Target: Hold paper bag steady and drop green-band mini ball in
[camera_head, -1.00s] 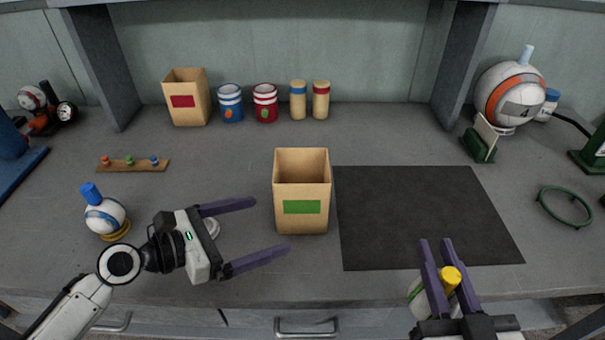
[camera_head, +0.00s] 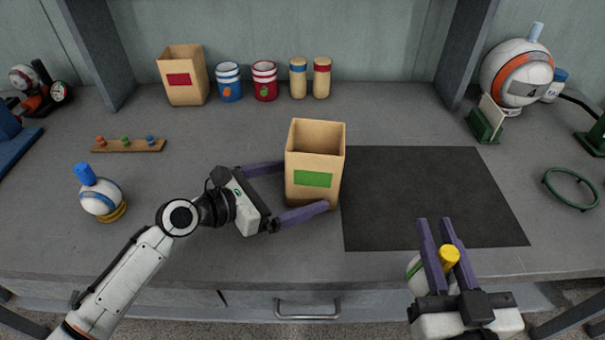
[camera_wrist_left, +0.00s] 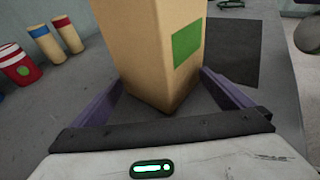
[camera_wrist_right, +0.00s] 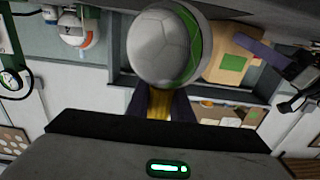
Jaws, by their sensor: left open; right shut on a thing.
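The open-topped paper bag with a green label (camera_head: 315,164) stands upright on the workbench, left of the black mat. It also fills the top of the left wrist view (camera_wrist_left: 160,45). My left gripper (camera_head: 294,188) is open, with its fingers on either side of the bag's lower part; whether they touch it I cannot tell. My right gripper (camera_head: 440,240) is shut on the yellow stem of the green-band mini ball (camera_head: 416,275), near the bench's front edge, right of the bag. The white ball with its green band shows large in the right wrist view (camera_wrist_right: 166,45).
A black mat (camera_head: 430,195) lies right of the bag. A blue-banded ball (camera_head: 101,198) sits on a ring at left. A red-label bag (camera_head: 183,80), striped cups and capped tubes stand at the back. A large orange-banded ball (camera_head: 515,75) and a green ring (camera_head: 571,187) are at right.

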